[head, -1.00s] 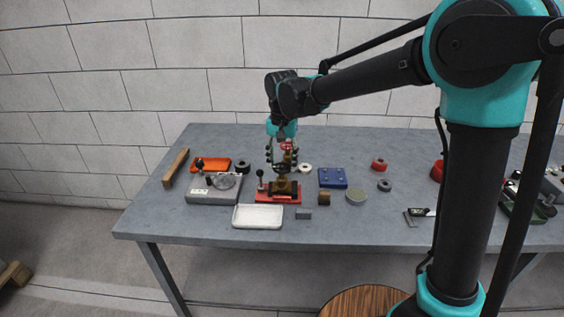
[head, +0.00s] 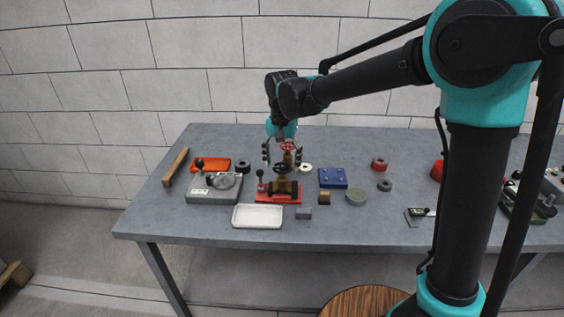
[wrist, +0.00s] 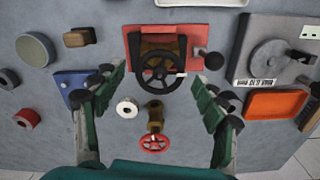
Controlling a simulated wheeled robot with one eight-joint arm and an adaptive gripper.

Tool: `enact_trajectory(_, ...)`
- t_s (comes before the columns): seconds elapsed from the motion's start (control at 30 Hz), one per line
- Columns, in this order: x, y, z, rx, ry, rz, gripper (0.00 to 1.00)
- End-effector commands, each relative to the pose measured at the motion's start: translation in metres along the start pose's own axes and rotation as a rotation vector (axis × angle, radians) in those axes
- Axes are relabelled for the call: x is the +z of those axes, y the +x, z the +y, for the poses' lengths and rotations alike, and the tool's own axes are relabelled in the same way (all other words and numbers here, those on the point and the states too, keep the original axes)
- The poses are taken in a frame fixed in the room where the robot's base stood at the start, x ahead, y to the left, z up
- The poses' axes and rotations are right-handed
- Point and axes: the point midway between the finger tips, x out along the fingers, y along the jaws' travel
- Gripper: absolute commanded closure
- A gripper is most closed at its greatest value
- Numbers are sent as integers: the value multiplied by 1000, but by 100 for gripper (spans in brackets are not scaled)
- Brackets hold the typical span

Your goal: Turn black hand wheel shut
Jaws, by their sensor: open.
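The black hand wheel (wrist: 161,73) sits on a brass valve on a red base plate (wrist: 133,50), with a small white mark at its right rim. In the head view the black wheel (head: 281,169) is dark against the brass body. My gripper (wrist: 160,80) is open and empty, its green fingers spread to the left and right of the wheel with clear gaps. In the head view my gripper (head: 282,158) hangs over the valve set. A red hand wheel (wrist: 154,142) on a brass valve stands closer to my palm in the wrist view.
A black-knobbed lever (wrist: 212,60) stands beside the red plate. A white ring (wrist: 127,108), blue block (wrist: 72,84), orange tray (wrist: 276,104) and grey gauge unit (wrist: 275,55) lie around. A white tray (head: 258,216) lies in front.

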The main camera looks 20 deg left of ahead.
Motion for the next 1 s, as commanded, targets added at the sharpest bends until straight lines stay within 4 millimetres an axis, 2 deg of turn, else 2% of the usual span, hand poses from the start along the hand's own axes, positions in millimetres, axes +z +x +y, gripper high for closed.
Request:
enact_trajectory(0.17,0,-10,0,0,0,0,28)
enact_trajectory(0.5,0,-75,0,0,0,0,28)
enact_trajectory(0.7,0,-106,0,0,0,0,28)
enact_trajectory(0.83,0,-117,0,0,0,0,28)
enact_trajectory(1.0,0,-120,0,0,0,0,28)
